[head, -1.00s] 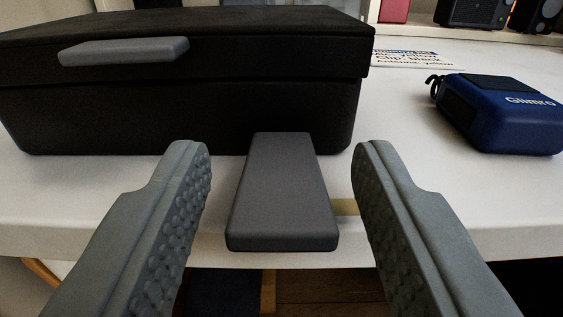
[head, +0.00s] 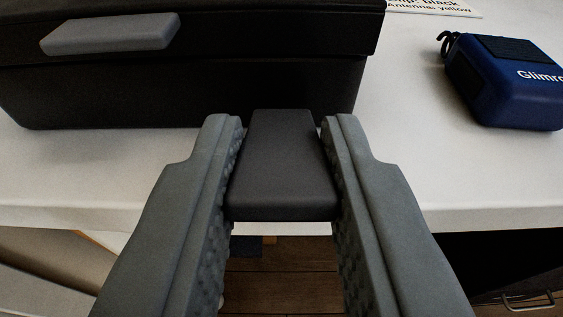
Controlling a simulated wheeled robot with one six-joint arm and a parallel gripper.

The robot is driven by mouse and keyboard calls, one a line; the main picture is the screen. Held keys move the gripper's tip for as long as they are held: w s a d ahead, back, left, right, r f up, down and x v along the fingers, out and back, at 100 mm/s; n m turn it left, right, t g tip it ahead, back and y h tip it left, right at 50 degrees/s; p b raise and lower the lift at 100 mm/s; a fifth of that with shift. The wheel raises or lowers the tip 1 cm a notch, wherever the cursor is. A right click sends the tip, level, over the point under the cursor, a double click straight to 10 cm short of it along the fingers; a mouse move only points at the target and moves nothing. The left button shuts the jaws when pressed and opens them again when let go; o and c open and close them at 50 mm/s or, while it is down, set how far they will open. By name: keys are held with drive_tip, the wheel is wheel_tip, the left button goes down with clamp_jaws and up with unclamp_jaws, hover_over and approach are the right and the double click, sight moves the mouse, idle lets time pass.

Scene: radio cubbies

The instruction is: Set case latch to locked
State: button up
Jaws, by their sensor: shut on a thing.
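The black case (head: 200,92) sits closed on the white table at the upper left. A light grey handle or tab (head: 110,34) is on its front near the lid, to the left. A dark grey flat latch (head: 281,165) sticks out toward me from the right part of the case's front. My gripper (head: 282,135) is shut on this latch, with one textured finger against each side. The spot where the latch joins the case is partly hidden between the fingertips.
A blue radio (head: 505,85) marked "Glimro" lies on the white table (head: 420,170) at the right. A printed card (head: 435,7) is partly visible at the top. The table's front edge runs below the case, with wooden floor under it.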

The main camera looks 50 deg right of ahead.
drive_tip(key=g+y, duration=0.1)
drive_tip(key=r+g+y, duration=0.1)
drive_tip(key=d+r+y, duration=0.1)
drive_tip(key=shift+w+g+y, duration=0.3)
drive_tip(key=shift+w+g, duration=0.1)
drive_tip(key=shift+w+d+r+g+y, duration=0.25)
drive_tip(key=shift+d+r+g+y, duration=0.1)
drive_tip(key=shift+g+y, duration=0.35)
drive_tip(key=shift+w+d+r+g+y, duration=0.25)
drive_tip(key=shift+g+y, duration=0.25)
drive_tip(key=shift+y, duration=0.3)
drive_tip(key=shift+d+r+y, duration=0.1)
drive_tip(key=shift+y, duration=0.2)
drive_tip(key=o, duration=1)
drive_tip(key=v, duration=1.7)
drive_tip(key=shift+w+r, duration=0.3)
